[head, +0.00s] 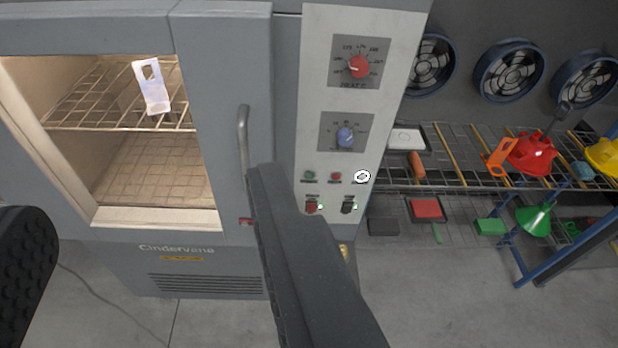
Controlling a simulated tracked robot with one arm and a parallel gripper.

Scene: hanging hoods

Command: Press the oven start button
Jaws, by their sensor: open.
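The oven (222,60), a grey cabinet marked "Cindervane", stands at the left and centre, with a lit chamber behind its door window. Its pale control panel (318,110) has a red dial (359,66) above a blue dial (346,137). Below them are a small green button (309,176), a red button (335,176) and a white round one (362,177). Their labels are too small to read. Two switches, red (311,207) and black (348,206), sit lower, beside small green lights. My gripper (145,195) is open and empty, its right finger overlapping the panel's lower left.
A door handle (243,140) stands out left of the panel. Right is a wire shelf (460,150) with red and yellow hoods, below several blue-rimmed fans (509,70). A cable lies on the floor.

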